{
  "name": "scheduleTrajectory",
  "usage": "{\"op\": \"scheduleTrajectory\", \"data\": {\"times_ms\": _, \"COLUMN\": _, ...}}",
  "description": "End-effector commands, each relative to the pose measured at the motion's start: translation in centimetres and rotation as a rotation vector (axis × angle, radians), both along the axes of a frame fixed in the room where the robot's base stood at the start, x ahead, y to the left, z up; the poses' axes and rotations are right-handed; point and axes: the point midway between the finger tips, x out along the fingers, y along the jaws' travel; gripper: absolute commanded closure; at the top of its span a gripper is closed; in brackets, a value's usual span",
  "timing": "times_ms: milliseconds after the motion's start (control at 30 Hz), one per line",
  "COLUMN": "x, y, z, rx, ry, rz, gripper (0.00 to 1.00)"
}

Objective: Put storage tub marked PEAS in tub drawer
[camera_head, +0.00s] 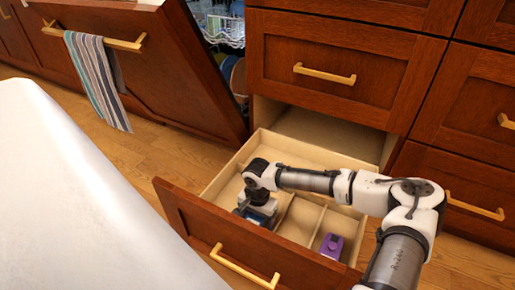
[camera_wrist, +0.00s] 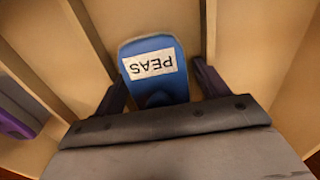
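The blue tub with a white label reading PEAS (camera_wrist: 152,52) is between the two fingers of my gripper (camera_wrist: 160,88) in the wrist view. A fingertip lies close against each side, and I cannot tell whether they press on it. In the head view my gripper (camera_head: 256,212) is down inside the open tub drawer (camera_head: 237,237), in its left part, with a bit of blue showing under it. Whether the tub rests on the drawer floor is hidden. The drawer has pale wooden dividers.
A purple tub (camera_head: 331,246) sits in a compartment to the right; it also shows in the wrist view (camera_wrist: 18,112). The dishwasher door (camera_head: 165,60) hangs open at the upper left with a striped towel (camera_head: 97,80). A white surface (camera_head: 70,200) fills the left front.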

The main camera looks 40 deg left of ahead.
Motion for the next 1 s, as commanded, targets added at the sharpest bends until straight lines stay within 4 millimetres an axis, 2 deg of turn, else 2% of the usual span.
{"op": "scheduleTrajectory", "data": {"times_ms": 367, "x": 0.1, "y": 0.0, "z": 0.3, "rx": 0.000, "ry": -0.003, "rz": 0.002, "gripper": 0.26}}
{"op": "scheduleTrajectory", "data": {"times_ms": 800, "x": 0.0, "y": 0.0, "z": 9.5, "rx": 0.001, "ry": 0.000, "rz": 0.001, "gripper": 0.26}}
{"op": "scheduleTrajectory", "data": {"times_ms": 1000, "x": 0.0, "y": 0.0, "z": 11.9, "rx": 0.000, "ry": 0.000, "rz": 0.001, "gripper": 0.26}}
